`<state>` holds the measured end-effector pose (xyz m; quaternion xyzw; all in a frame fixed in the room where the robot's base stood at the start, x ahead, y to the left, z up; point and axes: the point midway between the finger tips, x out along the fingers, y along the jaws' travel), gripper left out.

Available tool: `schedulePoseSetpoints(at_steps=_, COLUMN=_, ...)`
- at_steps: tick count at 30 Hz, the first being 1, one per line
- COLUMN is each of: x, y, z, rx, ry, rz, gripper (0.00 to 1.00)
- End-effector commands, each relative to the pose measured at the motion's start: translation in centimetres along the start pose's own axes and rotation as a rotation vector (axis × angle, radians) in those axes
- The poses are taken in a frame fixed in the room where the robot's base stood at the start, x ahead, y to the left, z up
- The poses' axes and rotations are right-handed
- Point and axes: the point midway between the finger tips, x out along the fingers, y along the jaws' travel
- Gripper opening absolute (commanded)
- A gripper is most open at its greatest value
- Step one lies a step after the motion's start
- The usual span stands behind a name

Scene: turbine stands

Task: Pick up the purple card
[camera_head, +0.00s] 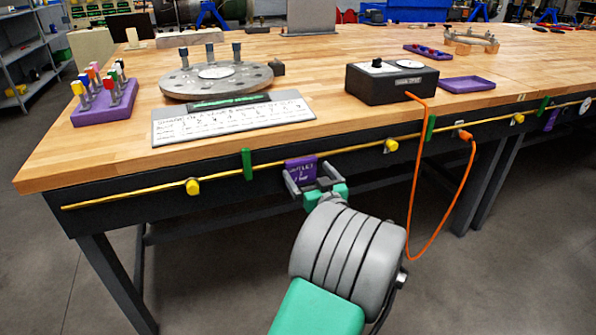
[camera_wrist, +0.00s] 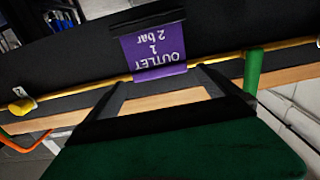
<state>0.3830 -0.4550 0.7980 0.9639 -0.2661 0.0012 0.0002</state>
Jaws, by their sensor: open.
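The purple card (camera_head: 301,170) hangs at the front edge of the wooden table, over the yellow line along its dark front panel. In the wrist view the card (camera_wrist: 153,50) shows upside-down white writing, "OUTLET 1 2 bar", and a dark clip along one end. My gripper (camera_head: 310,185) is open in front of the card, with its fingers at the card's lower part and sides. In the wrist view my gripper's fingertips (camera_wrist: 158,76) lie near the card's lettered end. I cannot tell whether they touch it.
The yellow line (camera_head: 340,152) carries yellow knobs and green tabs (camera_head: 247,164) near the card. An orange cable (camera_head: 416,190) hangs from a black box (camera_head: 392,82) to the right. A lettered board (camera_head: 232,119) lies above on the wooden table (camera_head: 60,150). Floor in front is clear.

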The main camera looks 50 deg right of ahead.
Motion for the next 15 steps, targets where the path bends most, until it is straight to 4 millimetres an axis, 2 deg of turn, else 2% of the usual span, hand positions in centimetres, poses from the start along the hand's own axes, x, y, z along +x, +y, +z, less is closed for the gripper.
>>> schedulePoseSetpoints(at_steps=3, x=2.2, y=0.0, z=0.1, rx=-0.003, ry=0.0, rz=-0.004, gripper=1.0)
schedulePoseSetpoints(at_steps=7, x=4.2, y=0.0, z=0.1, rx=0.0, ry=-0.002, rz=-0.004, gripper=1.0)
schedulePoseSetpoints(at_steps=15, x=4.7, y=0.0, z=0.0, rx=0.0, ry=-0.002, rz=-0.002, gripper=0.99)
